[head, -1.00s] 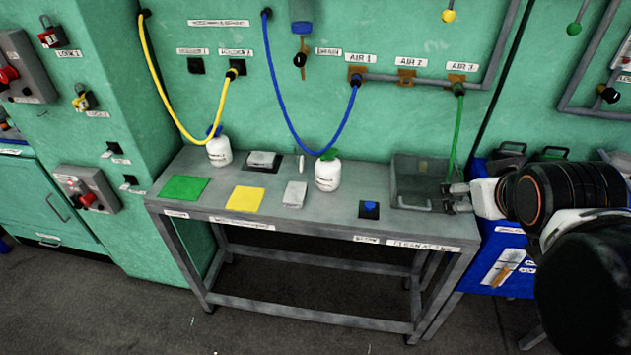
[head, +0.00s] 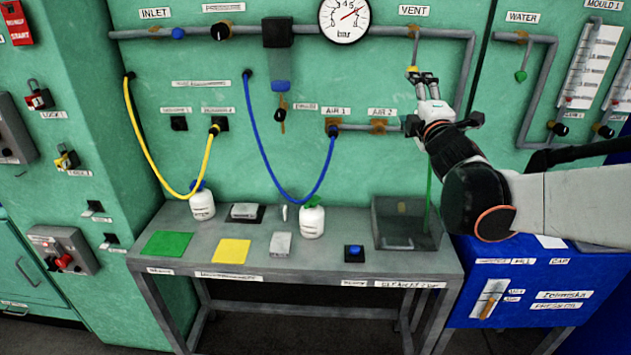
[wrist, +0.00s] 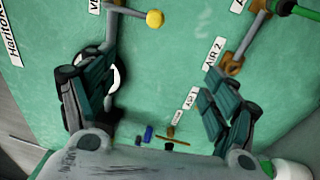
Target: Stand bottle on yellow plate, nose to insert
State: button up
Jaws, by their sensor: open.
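A white bottle with a green top (head: 312,221) stands upright on the grey bench, right of a small grey block (head: 281,243). Another white bottle with a blue top (head: 203,205) stands at the back left. The yellow plate (head: 231,251) lies flat and bare at the bench front, right of a green plate (head: 167,243). My gripper (head: 424,80) is raised at the wall by the VENT label, high above the bench and right of both bottles. It is open and empty in the wrist view (wrist: 160,85). No bottle can be made out there.
A clear grey bin (head: 408,225) stands at the bench's right end. A blue button (head: 354,251) is at the front. Yellow (head: 142,125) and blue (head: 262,150) hoses hang over the bench. The vent's yellow knob (wrist: 155,18) and wall pipes are close to my gripper.

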jog(key=w+a+f+n+y, duration=0.2)
jog(key=w+a+n+y, duration=0.4)
jog(key=n, duration=0.4)
jog(key=n+g+y, duration=0.9)
jog(key=n+g, duration=0.3)
jog(key=n, duration=0.8)
send_over(317, 203)
jog(key=v, duration=0.5)
notch_tip(317, 203, down, 24)
notch_tip(317, 203, down, 9)
jog(key=shift+s+d+r+b, duration=0.1)
jog(key=shift+r+b, duration=0.15)
jog(key=shift+b, duration=0.8)
jog(key=shift+b+x, duration=1.05)
jog(key=shift+x, duration=2.7)
jog(key=shift+r, duration=0.1)
jog(key=shift+c, duration=0.2)
